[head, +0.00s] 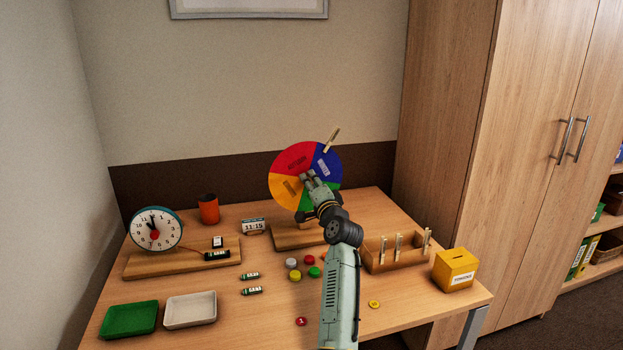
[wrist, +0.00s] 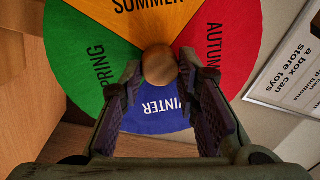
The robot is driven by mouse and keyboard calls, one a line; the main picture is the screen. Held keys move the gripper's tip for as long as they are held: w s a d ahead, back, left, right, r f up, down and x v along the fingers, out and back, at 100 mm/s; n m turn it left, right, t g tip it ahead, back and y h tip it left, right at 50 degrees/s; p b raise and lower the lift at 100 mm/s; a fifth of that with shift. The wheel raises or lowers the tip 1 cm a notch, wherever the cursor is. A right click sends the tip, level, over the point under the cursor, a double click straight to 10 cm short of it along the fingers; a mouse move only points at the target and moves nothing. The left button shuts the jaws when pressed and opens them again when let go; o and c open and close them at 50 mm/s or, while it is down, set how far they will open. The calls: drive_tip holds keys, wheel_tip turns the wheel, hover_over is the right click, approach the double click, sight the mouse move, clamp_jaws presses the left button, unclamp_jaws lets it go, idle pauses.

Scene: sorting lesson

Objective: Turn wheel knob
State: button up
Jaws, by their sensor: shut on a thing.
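The colour wheel (head: 295,160) stands upright at the back of the table, with red, blue, green and orange sectors. In the wrist view the wheel (wrist: 105,55) shows season names, with the blue WINTER sector at the bottom of that picture. The round wooden knob (wrist: 160,66) is at the wheel's centre. My gripper (head: 308,177) is in front of the wheel's middle. In the wrist view the fingertips of my gripper (wrist: 160,75) are on either side of the knob, shut on it. In the head view my gripper hides the knob.
A clothespin (head: 331,140) is at the wheel's upper right rim. A wooden rack with pegs (head: 385,265) and a yellow box (head: 455,269) stand to the right. A clock (head: 156,229), an orange cup (head: 209,209) and trays (head: 128,319) are at left. Coloured buttons (head: 295,275) lie beside my arm.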

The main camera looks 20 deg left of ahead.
drive_tip(key=shift+m+h+p, duration=0.3)
drive_tip(key=shift+m+p, duration=1.6)
drive_tip(key=shift+m, duration=0.9)
drive_tip(key=shift+f+m, duration=0.15)
drive_tip(key=shift+m, duration=0.15)
drive_tip(key=o, duration=1.2)
drive_tip(key=v, duration=1.2)
drive_tip(key=shift+a+f, duration=0.1)
drive_tip(key=shift+f, duration=0.05)
